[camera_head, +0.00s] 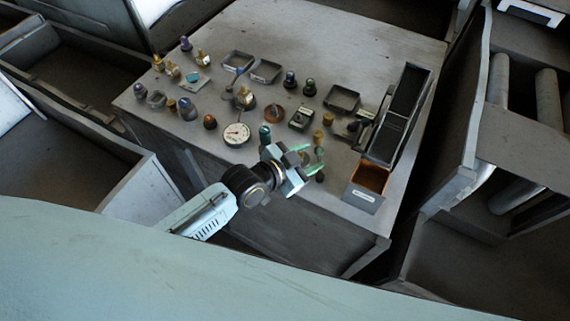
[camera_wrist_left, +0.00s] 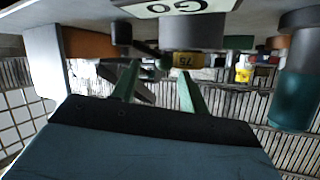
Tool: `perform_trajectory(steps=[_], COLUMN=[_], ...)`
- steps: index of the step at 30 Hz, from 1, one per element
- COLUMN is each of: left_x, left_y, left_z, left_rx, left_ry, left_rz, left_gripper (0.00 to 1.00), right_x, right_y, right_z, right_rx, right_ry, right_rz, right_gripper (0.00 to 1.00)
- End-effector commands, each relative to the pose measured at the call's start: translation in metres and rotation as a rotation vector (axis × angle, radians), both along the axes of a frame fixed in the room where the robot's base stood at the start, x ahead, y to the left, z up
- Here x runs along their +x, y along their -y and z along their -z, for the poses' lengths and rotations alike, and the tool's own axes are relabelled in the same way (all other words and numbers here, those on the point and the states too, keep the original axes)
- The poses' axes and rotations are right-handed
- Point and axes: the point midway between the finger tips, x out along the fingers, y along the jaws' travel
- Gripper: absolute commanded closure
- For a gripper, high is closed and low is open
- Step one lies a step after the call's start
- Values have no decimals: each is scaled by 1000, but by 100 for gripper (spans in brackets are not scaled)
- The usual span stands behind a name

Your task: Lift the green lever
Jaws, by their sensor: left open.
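My left gripper (camera_head: 309,160) reaches in over the table's front edge, its two pale green fingers apart. In the left wrist view the fingers (camera_wrist_left: 158,88) stand open with a gap between them, and I see nothing clamped there. A teal knob (camera_head: 265,131) stands left of the gripper. My right gripper is not in view.
The grey table (camera_head: 300,40) holds several knobs, trays and a white dial gauge (camera_head: 236,134). An orange-lined box (camera_head: 369,182) and a tall dark case (camera_head: 400,113) stand right of the gripper. The table's back is clear. A teal cylinder (camera_wrist_left: 291,97) shows at right in the wrist view.

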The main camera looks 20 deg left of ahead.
Motion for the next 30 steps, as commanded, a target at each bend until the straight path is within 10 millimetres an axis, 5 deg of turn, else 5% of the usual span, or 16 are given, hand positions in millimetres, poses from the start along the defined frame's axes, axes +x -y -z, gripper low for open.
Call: perform_trajectory(steps=[12,25,30], left_x=[-62,-70,-73], left_y=[-44,-50,-51], left_z=[-28,-34,-31], left_rx=[4,5,11], left_ry=[-4,-3,-27], left_rz=[0,0,-13], left_gripper=[55,55,76], right_x=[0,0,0], right_y=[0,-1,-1], right_z=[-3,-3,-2], right_rx=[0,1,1], right_ry=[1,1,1], right_rz=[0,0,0], right_gripper=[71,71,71])
